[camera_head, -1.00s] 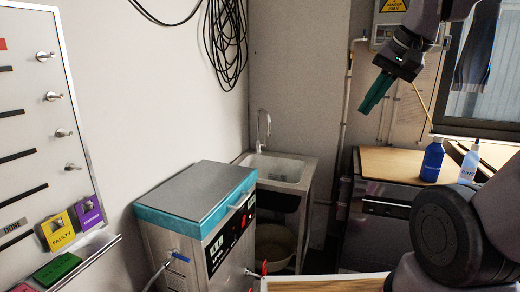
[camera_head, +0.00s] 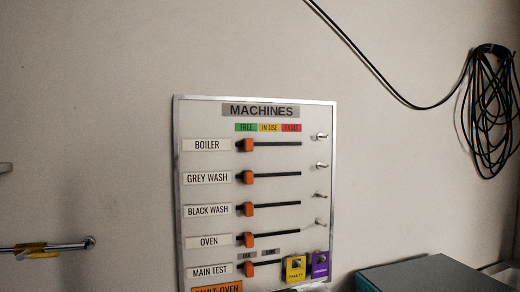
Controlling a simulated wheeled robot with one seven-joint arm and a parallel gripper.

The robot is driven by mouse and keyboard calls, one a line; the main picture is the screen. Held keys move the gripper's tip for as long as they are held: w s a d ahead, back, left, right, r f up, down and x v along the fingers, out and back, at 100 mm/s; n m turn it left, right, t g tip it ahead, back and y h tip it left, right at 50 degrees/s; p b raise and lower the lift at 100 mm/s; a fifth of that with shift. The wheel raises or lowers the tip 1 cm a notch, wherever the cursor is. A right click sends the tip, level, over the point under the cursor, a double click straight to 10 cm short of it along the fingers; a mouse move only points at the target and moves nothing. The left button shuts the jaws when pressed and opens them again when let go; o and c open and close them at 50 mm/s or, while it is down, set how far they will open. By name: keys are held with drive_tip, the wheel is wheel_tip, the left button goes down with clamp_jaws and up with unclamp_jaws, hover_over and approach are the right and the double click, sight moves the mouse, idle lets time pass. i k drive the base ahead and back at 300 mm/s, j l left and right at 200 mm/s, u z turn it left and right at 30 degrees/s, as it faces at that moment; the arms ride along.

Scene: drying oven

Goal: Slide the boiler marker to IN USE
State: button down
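The MACHINES board (camera_head: 205,110) hangs on the wall. Its top row is labelled BOILER (camera_head: 207,145). The orange boiler marker (camera_head: 245,145) sits at the left end of its black slot (camera_head: 280,144), below the green FREE label (camera_head: 246,127). The yellow IN USE label (camera_head: 269,127) is in the middle and the red FAULT label (camera_head: 291,127) is to its right. My gripper is not in view now.
Below are similar markers for grey wash (camera_head: 248,177), black wash (camera_head: 248,209), oven (camera_head: 247,240) and main test (camera_head: 248,269). Metal hooks (camera_head: 321,136) line the board's right side. A bar (camera_head: 40,247) is at left; coiled cable (camera_head: 490,110) hangs at right.

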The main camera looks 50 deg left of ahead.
sight(248, 143)
drive_tip(key=l+u, duration=0.25)
drive_tip(key=k+l+u, duration=0.15)
drive_tip(key=l+u, duration=0.15)
drive_tip(key=k+l+u, duration=0.25)
drive_tip(key=i+u, duration=0.1)
drive_tip(key=u, duration=1.45)
